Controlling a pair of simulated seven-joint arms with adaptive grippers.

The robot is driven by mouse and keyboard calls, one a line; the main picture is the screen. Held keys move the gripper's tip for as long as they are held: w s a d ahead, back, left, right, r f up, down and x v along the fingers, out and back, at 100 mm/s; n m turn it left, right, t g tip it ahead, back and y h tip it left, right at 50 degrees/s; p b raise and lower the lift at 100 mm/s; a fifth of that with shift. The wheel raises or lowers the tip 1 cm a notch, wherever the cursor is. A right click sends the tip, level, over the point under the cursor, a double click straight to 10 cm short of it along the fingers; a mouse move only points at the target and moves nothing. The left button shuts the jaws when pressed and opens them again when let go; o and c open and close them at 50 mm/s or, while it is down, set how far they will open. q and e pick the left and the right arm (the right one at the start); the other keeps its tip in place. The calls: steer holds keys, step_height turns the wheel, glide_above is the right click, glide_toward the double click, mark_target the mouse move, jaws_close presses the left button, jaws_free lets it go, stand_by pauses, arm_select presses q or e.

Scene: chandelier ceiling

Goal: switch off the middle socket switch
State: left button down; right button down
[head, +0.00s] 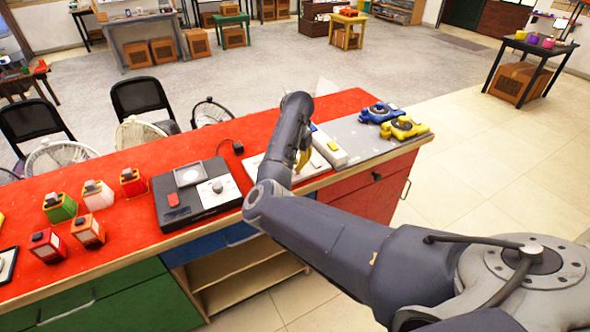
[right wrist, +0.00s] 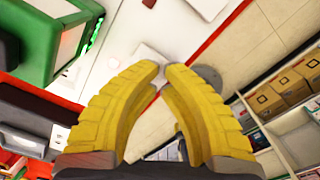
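A long white panel (head: 305,178), likely the socket strip, lies on the red tabletop, partly hidden by my right arm. A raised white block (head: 328,148) is on its right part. I cannot make out the middle switch or its state. My right gripper (head: 303,160) is low over the panel, largely hidden behind its own arm, with some yellow finger showing. In the right wrist view its yellow fingers (right wrist: 164,68) nearly meet at the tips and hold nothing. A pale surface with faint square shapes lies beyond the tips; contact cannot be told. My left gripper is not in view.
A black device with a grey dial (head: 218,190) sits left of the panel. Several small red, green and orange boxes (head: 98,195) stand farther left. Blue (head: 378,112) and yellow (head: 404,127) parts lie on the grey plate at right. Bare red tabletop (head: 165,150) runs along the back.

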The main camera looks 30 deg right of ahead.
steer(key=shift+f, duration=1.2)
stand_by(0.8)
steer(key=shift+r, duration=3.5)
